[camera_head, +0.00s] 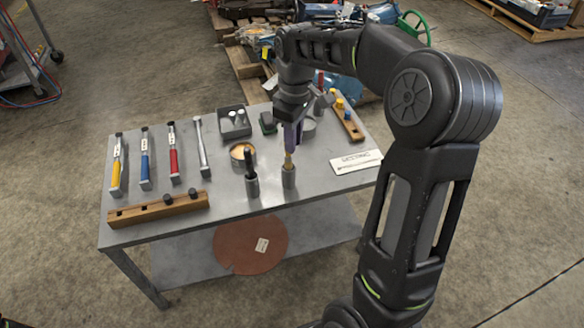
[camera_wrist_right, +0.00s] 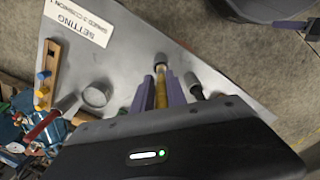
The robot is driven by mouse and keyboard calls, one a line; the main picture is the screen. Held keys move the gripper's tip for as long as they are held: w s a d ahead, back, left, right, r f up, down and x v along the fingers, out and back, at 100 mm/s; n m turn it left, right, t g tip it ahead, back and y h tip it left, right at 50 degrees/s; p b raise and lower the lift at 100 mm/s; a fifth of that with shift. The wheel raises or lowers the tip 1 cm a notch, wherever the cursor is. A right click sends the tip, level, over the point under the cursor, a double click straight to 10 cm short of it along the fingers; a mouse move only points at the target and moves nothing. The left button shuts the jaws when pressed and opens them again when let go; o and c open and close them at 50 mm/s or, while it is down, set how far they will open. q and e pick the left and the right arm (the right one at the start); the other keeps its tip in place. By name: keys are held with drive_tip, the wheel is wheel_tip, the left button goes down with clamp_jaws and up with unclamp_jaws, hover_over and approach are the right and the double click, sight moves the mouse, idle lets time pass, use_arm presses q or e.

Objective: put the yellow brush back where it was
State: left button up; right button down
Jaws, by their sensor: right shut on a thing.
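A round tin (camera_head: 236,151), grey tray (camera_head: 224,121), hammer-like tools (camera_head: 146,165) and wooden rack (camera_head: 150,210) lie further left. A sign (camera_head: 355,162) and pegged wooden block (camera_head: 354,131) are right.

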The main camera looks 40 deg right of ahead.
drive_tip(key=shift+f, duration=0.85)
drive_tip(key=shift+f+b, duration=0.9)
drive_tip(key=shift+f, duration=1.6)
drive_tip(key=shift+f, duration=0.1)
drive_tip(key=c, duration=1.3)
unclamp_jaws()
drive_tip(key=shift+c, duration=0.2)
wheel_tip(320, 180, up, 12)
drive_tip(key=p, duration=0.3)
drive_tip(key=shift+s+p, duration=0.15)
drive_tip(key=shift+p, duration=0.15)
